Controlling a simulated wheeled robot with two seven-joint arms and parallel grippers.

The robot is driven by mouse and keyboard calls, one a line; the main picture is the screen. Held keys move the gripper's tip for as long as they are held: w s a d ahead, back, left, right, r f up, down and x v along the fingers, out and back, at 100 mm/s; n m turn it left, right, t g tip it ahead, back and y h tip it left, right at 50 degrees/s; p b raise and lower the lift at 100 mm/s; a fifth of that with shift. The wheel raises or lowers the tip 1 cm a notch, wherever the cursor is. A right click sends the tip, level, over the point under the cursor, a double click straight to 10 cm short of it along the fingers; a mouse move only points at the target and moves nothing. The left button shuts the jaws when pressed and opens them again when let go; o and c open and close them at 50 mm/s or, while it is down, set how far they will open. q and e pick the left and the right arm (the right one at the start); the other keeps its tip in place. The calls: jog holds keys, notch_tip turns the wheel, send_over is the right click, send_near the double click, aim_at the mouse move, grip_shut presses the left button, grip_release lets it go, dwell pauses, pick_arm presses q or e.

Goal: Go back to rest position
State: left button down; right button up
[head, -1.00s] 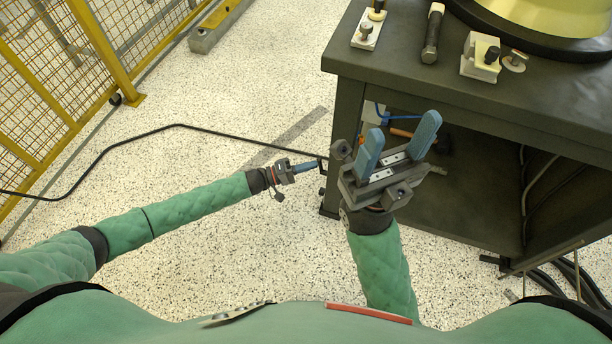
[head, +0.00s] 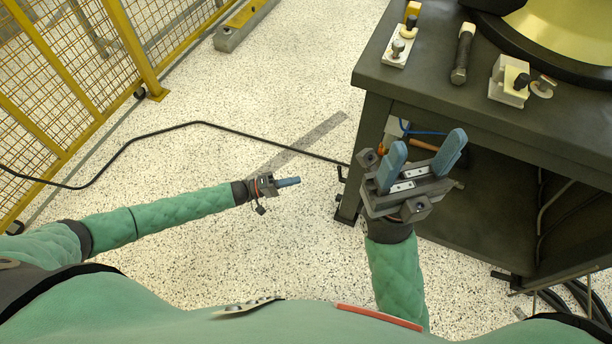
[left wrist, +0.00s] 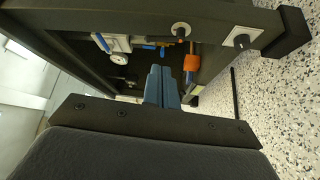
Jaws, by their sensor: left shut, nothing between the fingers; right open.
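My left gripper (head: 288,182) reaches in from the left over the speckled floor, with its blue fingers together and nothing between them. In the left wrist view its shut blue fingers (left wrist: 161,86) point toward the dark table's open underside. My right gripper (head: 425,165) stands in front of the dark table (head: 480,112), its two blue fingers spread apart and pointing up, empty. Both grippers are apart from each other. In the head view I see no contact between the left gripper and the table.
On the table lie a dark-handled tool (head: 463,53), small white fixtures (head: 509,82) and a large yellow round base (head: 570,35). A yellow mesh fence (head: 60,85) stands at the left. A black cable (head: 200,123) crosses the floor. Open floor lies between fence and table.

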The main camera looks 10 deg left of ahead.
pick_arm(q)
jog(key=shift+v, duration=0.9)
